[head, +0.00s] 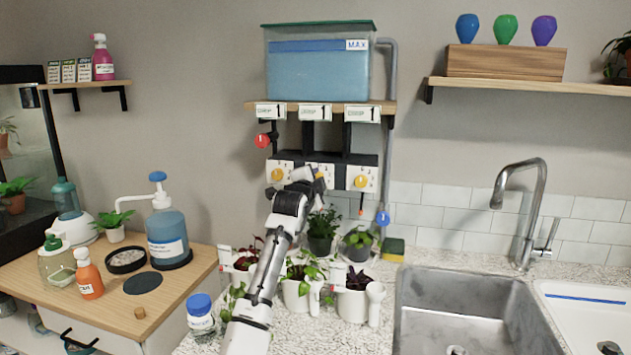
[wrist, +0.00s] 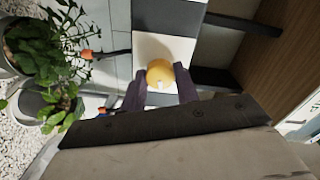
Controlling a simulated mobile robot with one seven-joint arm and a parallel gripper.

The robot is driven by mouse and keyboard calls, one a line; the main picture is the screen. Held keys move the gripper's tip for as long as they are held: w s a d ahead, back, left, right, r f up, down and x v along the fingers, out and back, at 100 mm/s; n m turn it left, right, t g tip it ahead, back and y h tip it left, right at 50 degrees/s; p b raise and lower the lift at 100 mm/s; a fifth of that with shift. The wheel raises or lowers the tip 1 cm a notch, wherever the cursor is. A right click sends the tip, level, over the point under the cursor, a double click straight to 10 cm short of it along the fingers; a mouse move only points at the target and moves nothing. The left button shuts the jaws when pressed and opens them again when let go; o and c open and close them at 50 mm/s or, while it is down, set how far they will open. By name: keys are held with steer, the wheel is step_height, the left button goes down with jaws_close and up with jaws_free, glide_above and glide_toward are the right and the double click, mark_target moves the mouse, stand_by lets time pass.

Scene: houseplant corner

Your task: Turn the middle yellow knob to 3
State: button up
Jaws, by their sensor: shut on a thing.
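The middle yellow knob (wrist: 160,72) sits on a white plate (wrist: 165,46) in the wrist view. The dark fingers of my gripper (wrist: 160,88) are on either side of it, shut on it. A small pale mark shows on the knob; I cannot read the number it points to. In the head view my gripper (head: 316,178) covers the middle knob, and part of the middle plate (head: 327,170) shows beside it. The left yellow knob (head: 277,174) and right yellow knob (head: 361,181) are on their own white plates.
A shelf with a blue water tank (head: 318,72) is above the knobs. A red valve (head: 262,140) and a blue valve (head: 383,218) are at the sides. Potted plants (head: 322,230) stand close below my gripper. A sink (head: 470,310) is at right.

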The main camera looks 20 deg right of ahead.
steer(key=shift+m+p, duration=1.15)
steer(key=shift+m, duration=2.75)
steer(key=o, duration=1)
steer(key=shift+c, duration=0.2)
steer(key=shift+s, duration=0.1)
steer(key=b+v, duration=0.4)
steer(key=v, duration=0.9)
steer(key=shift+s, duration=0.3)
steer(key=shift+a, duration=0.15)
